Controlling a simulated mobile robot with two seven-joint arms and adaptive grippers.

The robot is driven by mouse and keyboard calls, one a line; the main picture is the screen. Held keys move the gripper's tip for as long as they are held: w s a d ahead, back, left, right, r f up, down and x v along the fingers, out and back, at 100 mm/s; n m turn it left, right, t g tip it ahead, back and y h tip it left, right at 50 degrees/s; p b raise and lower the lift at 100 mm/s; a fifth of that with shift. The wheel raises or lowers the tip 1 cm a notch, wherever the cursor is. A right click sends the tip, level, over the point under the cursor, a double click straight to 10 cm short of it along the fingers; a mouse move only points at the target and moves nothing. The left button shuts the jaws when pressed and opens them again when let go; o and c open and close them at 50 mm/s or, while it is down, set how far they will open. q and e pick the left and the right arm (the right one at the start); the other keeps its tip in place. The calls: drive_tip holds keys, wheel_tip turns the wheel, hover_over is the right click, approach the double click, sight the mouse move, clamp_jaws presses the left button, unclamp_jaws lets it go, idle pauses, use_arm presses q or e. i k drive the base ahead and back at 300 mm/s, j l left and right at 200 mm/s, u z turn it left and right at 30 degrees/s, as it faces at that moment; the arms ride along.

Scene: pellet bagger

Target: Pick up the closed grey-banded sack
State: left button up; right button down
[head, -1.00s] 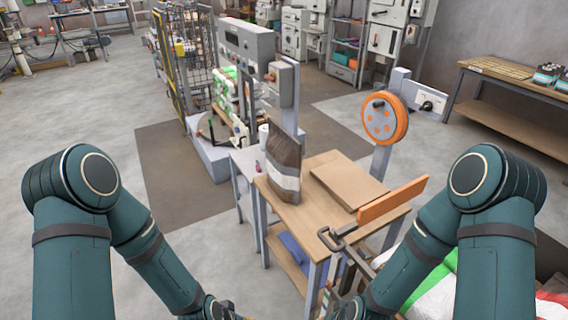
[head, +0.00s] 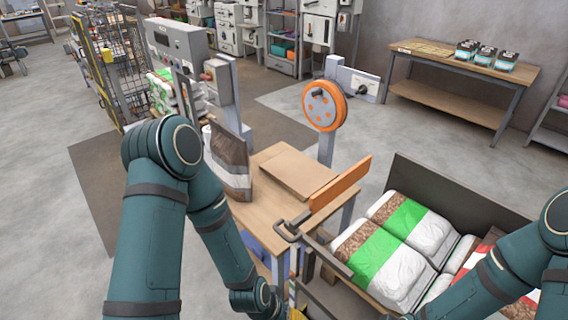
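A brown sack (head: 229,150) with a pale grey-white band stands upright on the left part of the wooden bench (head: 265,213). My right arm comes in at the lower right, over the bin of sacks. Neither gripper's fingers show.
A board (head: 298,174) and an orange bar (head: 340,184) are on the bench, with an orange wheel (head: 324,106) behind. A dark bin (head: 455,188) at right holds green-banded sacks (head: 380,254) and a red-banded one. A control machine (head: 178,45) stands behind left.

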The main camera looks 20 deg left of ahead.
sight(230, 151)
drive_tip(key=j+z, duration=0.2)
drive_tip(key=z, duration=0.15)
drive_tip(key=i+j+z, duration=0.1)
drive_tip(key=j+z, duration=0.15)
drive_tip(key=z, duration=0.15)
drive_tip(key=j+z, duration=0.65)
drive_tip(key=k+j+z, duration=0.3)
drive_tip(key=j, duration=0.15)
drive_tip(key=k+j+z, duration=0.1)
drive_tip(key=j, duration=0.2)
drive_tip(key=j+z, duration=0.1)
drive_tip(key=j, duration=0.25)
drive_tip(key=k+j+z, duration=0.15)
drive_tip(key=j, duration=0.15)
drive_tip(key=k+j, duration=0.15)
drive_tip(key=j, duration=0.15)
drive_tip(key=k+j, duration=0.15)
drive_tip(key=j, duration=0.15)
drive_tip(key=k+j, duration=0.15)
drive_tip(key=j, duration=0.15)
